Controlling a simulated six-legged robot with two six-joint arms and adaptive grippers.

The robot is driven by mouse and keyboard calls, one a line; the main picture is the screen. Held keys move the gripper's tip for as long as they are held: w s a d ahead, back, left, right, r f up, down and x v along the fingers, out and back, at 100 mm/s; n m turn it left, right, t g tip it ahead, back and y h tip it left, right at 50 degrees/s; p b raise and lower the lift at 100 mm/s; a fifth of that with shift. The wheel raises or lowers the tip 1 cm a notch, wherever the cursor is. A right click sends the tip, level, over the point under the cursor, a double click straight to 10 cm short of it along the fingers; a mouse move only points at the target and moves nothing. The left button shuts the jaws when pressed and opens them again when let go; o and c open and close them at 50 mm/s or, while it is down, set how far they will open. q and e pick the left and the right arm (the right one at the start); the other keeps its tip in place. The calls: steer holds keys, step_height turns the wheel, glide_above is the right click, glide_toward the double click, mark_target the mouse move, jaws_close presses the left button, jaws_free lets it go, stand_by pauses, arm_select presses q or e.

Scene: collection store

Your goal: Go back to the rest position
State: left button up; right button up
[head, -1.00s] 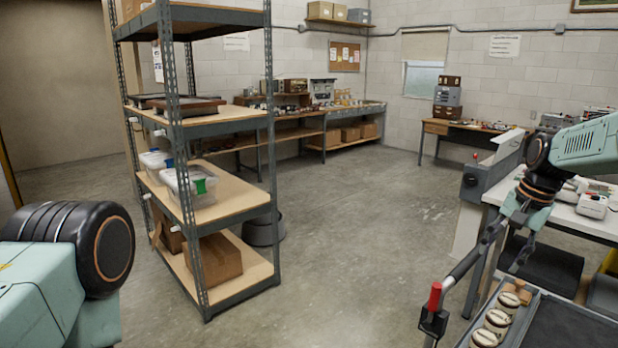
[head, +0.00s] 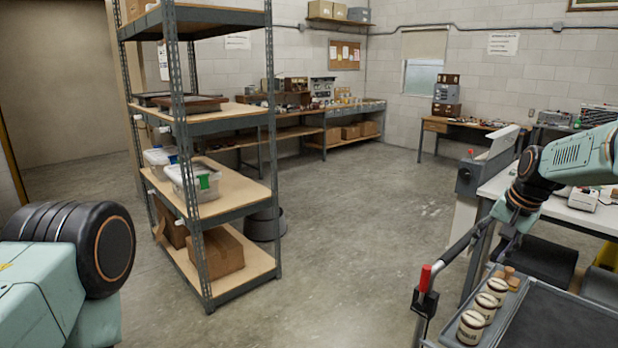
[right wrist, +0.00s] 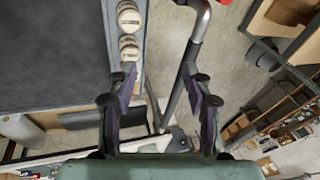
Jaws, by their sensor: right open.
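My right gripper (head: 507,242) hangs at the right of the head view, above the far end of a grey cart. In the right wrist view my right gripper (right wrist: 163,80) has its two fingers spread apart, with nothing between them but the cart's handle bar farther below. My left arm shows only as a pale green link with a black joint at the lower left of the head view. My left gripper is out of the picture.
The cart's dark top (head: 560,325) carries white jars (head: 485,307) along its left side. A metal shelf unit (head: 235,205) stands left. A white table (head: 570,212) is at the right. The concrete floor (head: 350,240) between is clear.

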steer(key=s+a+f+n+b, duration=0.2)
steer(key=s+a+f, duration=0.25)
steer(key=f, duration=0.45)
steer(key=s+a+f+n+t+b, duration=0.1)
steer(key=s+a+f+b, duration=0.3)
steer(key=f, duration=0.6)
steer(key=s+a+f+n+b, duration=0.1)
steer(key=s+a+f+n, duration=0.15)
steer(key=s+f, duration=0.45)
arm_select(q)
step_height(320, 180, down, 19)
steer(key=b, duration=1.2)
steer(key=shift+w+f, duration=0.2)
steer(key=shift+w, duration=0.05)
arm_select(e)
steer(key=s+a+f+g, duration=0.1)
steer(key=s+a+f, duration=0.1)
steer(key=s+f, duration=0.5)
steer(key=s+a+f+n+g, duration=0.1)
steer(key=s+f, duration=0.6)
steer(key=s, duration=0.8)
steer(key=s+a+f+n+g, duration=0.1)
steer(key=s+a+f+g, duration=0.2)
steer(key=s+f, duration=0.4)
steer(key=s+a, duration=0.1)
steer(key=s, duration=0.3)
steer(key=shift+a+h, duration=0.15)
steer(key=shift+h, duration=0.25)
steer(key=shift+s+n, duration=0.1)
steer(key=shift+n, duration=0.15)
